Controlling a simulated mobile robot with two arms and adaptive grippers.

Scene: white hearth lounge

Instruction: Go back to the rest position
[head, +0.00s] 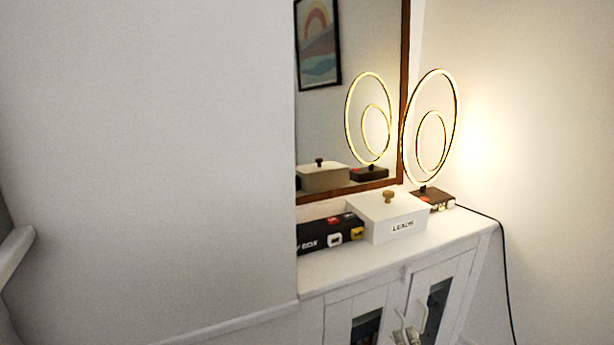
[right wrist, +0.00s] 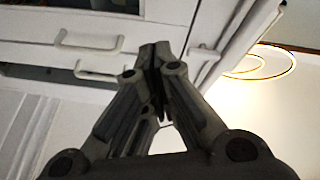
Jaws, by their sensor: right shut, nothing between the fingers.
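My right gripper (right wrist: 156,52) is shut and empty in the right wrist view, its dark fingertips together. Two pale bar handles (right wrist: 90,42) of the cabinet show to the left of the fingertips; I cannot tell how close the fingers are to the cabinet front. In the head view a small grey part of the right gripper (head: 409,337) shows at the bottom edge, in front of the cabinet doors. My left gripper is in neither view.
A white cabinet (head: 345,278) with glass-panelled doors stands against the wall. On it are a lidded white box (head: 385,212), a dark box (head: 313,237) and a lit ring lamp (head: 457,100) with a hanging cord. A mirror (head: 340,120) is behind. A plain white surface fills the left.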

